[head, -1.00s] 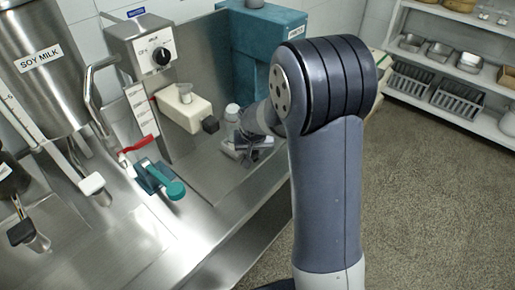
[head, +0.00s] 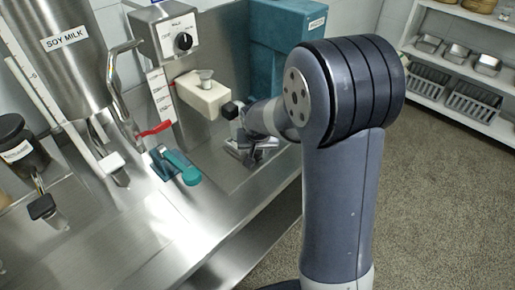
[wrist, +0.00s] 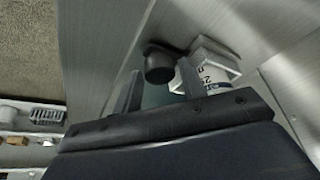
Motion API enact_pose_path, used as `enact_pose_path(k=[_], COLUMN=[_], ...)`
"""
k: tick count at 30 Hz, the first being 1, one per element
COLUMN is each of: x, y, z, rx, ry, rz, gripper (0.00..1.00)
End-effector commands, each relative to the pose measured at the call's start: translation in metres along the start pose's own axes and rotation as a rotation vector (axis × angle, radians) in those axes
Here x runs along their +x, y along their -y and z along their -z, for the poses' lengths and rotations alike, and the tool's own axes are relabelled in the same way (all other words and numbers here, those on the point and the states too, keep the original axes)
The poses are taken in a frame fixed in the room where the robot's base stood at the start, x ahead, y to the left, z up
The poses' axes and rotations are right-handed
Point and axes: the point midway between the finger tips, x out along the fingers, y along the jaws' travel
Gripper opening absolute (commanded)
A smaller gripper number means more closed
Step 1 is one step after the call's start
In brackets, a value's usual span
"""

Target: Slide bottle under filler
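The filler is a cream block (head: 203,96) with a small grey funnel on top and a black knob (head: 230,110) at its end, on the steel wall. My gripper (head: 250,148) is low over the steel counter, just right of and below the knob, partly behind my forearm. In the wrist view its two fingers (wrist: 160,85) stand apart, with a dark round knob-like part (wrist: 160,67) beyond them. A white piece with dark lettering (wrist: 213,78) lies beside the right finger; I cannot tell if it is the bottle. No bottle shows clearly in the head view.
The soy milk tank (head: 70,60) and a dark jar (head: 20,145) stand further left. A teal housing (head: 275,50) stands behind. The counter's front (head: 185,230) is clear.

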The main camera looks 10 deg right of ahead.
Motion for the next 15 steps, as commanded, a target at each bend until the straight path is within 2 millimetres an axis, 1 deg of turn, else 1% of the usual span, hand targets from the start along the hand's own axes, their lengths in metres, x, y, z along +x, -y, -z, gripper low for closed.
enact_pose_path(k=[5, 8, 11, 15], x=[-0.004, -0.014, -0.029, -0.054], y=[0.0, 0.0, 0.0, 0.001], z=[0.0, 0.001, 0.001, -0.001], rx=[0.0, 0.0, 0.001, 0.0], ry=[0.0, -0.004, -0.005, -0.004], rz=[0.0, 0.001, 0.002, 0.002], gripper=[0.4, 0.4, 0.4, 0.4])
